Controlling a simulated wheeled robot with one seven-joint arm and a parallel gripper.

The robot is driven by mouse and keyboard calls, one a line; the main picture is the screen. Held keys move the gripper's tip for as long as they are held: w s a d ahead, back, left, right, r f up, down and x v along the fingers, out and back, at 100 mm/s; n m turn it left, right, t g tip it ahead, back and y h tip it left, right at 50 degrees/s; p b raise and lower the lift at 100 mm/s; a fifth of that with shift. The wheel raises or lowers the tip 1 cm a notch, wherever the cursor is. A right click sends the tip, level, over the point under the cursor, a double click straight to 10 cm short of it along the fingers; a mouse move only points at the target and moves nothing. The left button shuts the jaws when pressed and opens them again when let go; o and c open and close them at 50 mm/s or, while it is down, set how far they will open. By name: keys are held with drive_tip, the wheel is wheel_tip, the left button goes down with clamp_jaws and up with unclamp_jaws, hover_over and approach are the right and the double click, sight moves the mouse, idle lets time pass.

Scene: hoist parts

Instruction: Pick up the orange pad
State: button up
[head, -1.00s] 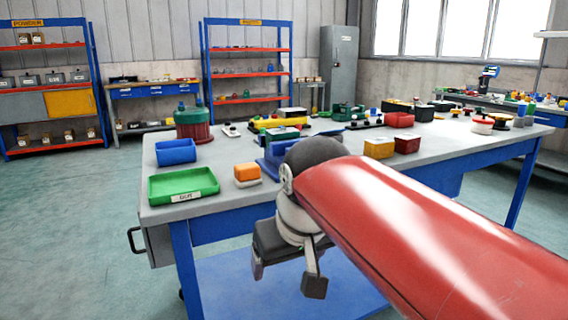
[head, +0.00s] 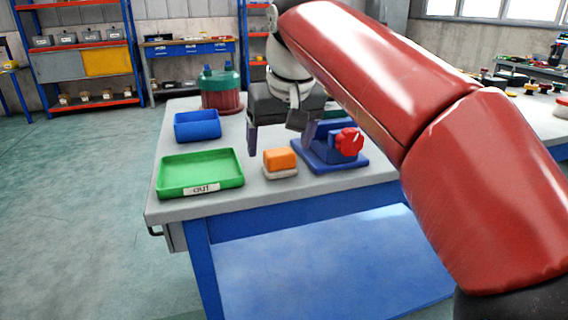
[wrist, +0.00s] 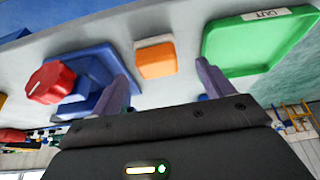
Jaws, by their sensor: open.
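The orange pad (head: 280,158) sits on a pale base near the front edge of the grey table, between the green tray and the blue fixture. In the wrist view the orange pad (wrist: 156,61) lies ahead of and between the two fingers, with a gap to each. My gripper (head: 275,140) is open and empty. It is above the table, around the far side of the pad and apart from it. It also shows in the wrist view (wrist: 164,78).
A green tray (head: 166,188) labelled "OUT" is left of the pad. A blue fixture (head: 345,163) with a red knob (head: 349,142) is close on its right. A blue bin (head: 197,127) and a green-and-red drum (head: 221,95) stand behind. The table's front edge (head: 300,190) is near.

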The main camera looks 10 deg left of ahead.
sight(280, 151)
drive_tip(key=x, duration=0.4)
drive_tip(key=shift+w+d, duration=0.1)
drive_tip(key=shift+w, duration=0.2)
drive_tip(key=shift+c, duration=0.4)
drive_tip(key=c, duration=1)
